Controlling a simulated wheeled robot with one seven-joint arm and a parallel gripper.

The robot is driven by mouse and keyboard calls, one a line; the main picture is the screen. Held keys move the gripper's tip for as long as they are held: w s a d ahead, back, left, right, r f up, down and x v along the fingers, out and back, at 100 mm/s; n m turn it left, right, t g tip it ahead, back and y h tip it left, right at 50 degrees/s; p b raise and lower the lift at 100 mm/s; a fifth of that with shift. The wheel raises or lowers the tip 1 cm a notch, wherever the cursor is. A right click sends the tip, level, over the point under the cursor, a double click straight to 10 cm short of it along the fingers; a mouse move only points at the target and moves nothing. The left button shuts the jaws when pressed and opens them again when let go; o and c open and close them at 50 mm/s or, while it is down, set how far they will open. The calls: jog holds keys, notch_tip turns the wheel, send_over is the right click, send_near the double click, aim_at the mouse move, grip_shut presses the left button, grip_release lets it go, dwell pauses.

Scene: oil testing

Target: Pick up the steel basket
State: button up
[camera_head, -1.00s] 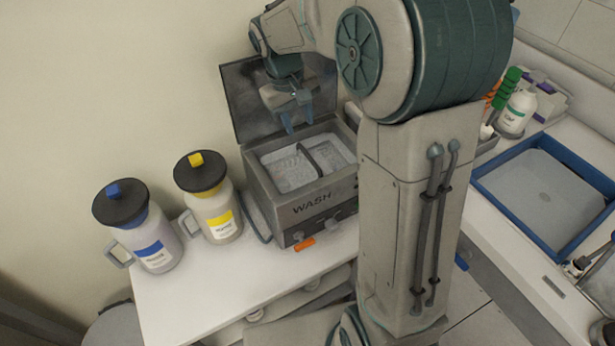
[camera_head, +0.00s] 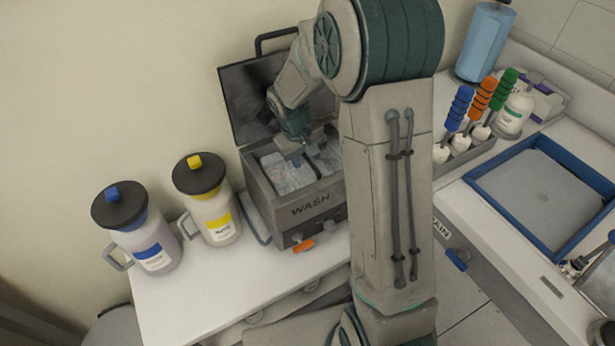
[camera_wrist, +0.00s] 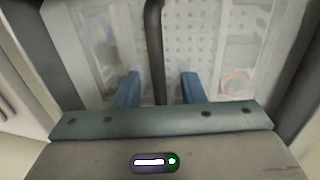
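The steel basket (camera_head: 278,172) sits inside the wash machine (camera_head: 318,207), with its mesh bottom partly hidden by my gripper. In the wrist view the pale, perforated basket (camera_wrist: 205,45) spreads out below. A dark bar (camera_wrist: 155,45), seemingly its handle, runs across its middle. My gripper (camera_head: 304,158) is at the top of the machine, pointing down into its opening. In the wrist view its blue fingers (camera_wrist: 160,88) are apart, one on each side of the dark bar, with gaps on both sides. I cannot tell the fingertips' exact height against the bar.
The machine's dark lid (camera_head: 245,100) stands open behind. Yellow-capped (camera_head: 212,205) and blue-capped (camera_head: 140,235) jugs stand at left. At right are colour-handled tools (camera_head: 482,105), a white bottle (camera_head: 515,108) and a blue-rimmed tray (camera_head: 492,192). The white table front (camera_head: 200,300) is clear.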

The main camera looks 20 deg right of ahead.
jog(key=shift+f, duration=0.3)
grip_shut()
jog(key=shift+r, duration=0.2)
